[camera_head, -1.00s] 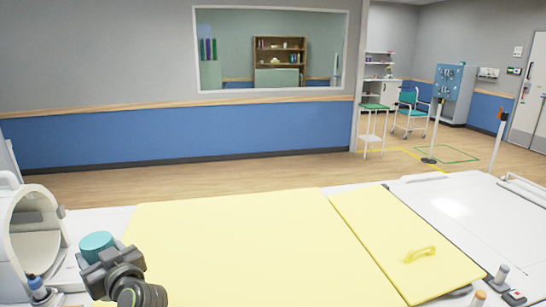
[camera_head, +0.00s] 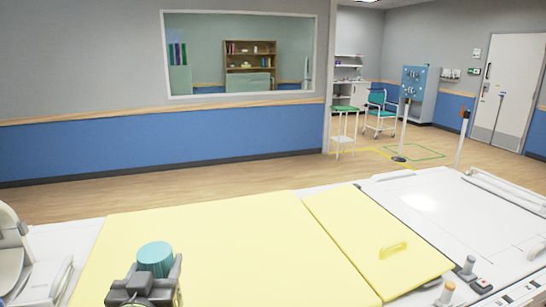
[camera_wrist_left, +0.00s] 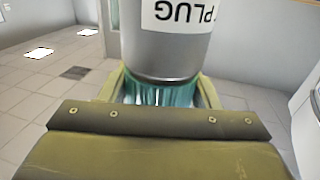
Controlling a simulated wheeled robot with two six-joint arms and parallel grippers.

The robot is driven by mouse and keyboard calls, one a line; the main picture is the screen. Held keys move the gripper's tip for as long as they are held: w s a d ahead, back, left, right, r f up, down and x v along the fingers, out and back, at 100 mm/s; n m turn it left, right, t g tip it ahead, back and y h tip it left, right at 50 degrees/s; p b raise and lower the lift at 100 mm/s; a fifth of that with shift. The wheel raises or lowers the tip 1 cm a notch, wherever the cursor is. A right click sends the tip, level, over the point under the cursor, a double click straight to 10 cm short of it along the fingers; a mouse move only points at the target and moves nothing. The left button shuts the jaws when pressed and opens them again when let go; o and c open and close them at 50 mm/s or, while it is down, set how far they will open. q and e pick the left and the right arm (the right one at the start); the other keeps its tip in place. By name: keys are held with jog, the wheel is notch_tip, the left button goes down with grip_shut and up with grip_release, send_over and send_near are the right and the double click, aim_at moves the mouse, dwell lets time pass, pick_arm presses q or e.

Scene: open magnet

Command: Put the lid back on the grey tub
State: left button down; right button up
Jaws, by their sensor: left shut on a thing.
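My left gripper (camera_head: 150,284) is at the bottom left of the head view, in front of the yellow pad. It is shut on a teal, ribbed, round lid (camera_head: 155,258), whose top stands above the jaws. In the left wrist view the lid's teal ribs (camera_wrist_left: 160,94) show between the fingers. A grey cylinder (camera_wrist_left: 165,52), apparently the grey tub, meets the ribs there. Its white label reads PLUG upside down. I cannot tell whether the lid is seated on it. The tub cannot be made out in the head view. My right gripper is out of view.
A yellow pad (camera_head: 205,245) covers the middle of the white bench. A yellow panel with a handle (camera_head: 393,249) lies to its right. A white ring-shaped device (camera_head: 12,250) stands at the left edge.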

aim_at(171, 264)
pick_arm(q)
jog(key=shift+s+d+r+m+h, duration=0.3)
jog(key=shift+d+r+h, duration=0.1)
jog(key=shift+d+r, duration=0.15)
jog(key=shift+s+d+r+m+h, duration=0.2)
jog(key=shift+s+d+r+h, duration=0.1)
jog(key=shift+d+r+h, duration=0.2)
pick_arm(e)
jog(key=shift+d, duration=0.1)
pick_arm(q)
jog(key=shift+f, duration=0.1)
jog(key=shift+s+d+f+m+h, duration=0.1)
jog(key=shift+d+f+m+h, duration=0.2)
jog(key=shift+d+h, duration=0.15)
jog(key=s+d+f+m+g+h, duration=0.3)
jog(key=d+f+m+g+h, duration=0.1)
jog(key=d+m+g+h, duration=0.1)
jog(key=s+d+f+m+g+h, duration=0.2)
jog(key=d+f+m+g+h, duration=0.2)
jog(key=d+m+h, duration=0.3)
jog(key=d+f+h, duration=0.1)
jog(key=d+h, duration=0.2)
jog(key=d, duration=0.2)
jog(key=shift+s+f+g, duration=0.15)
jog(key=shift+s+g, duration=0.25)
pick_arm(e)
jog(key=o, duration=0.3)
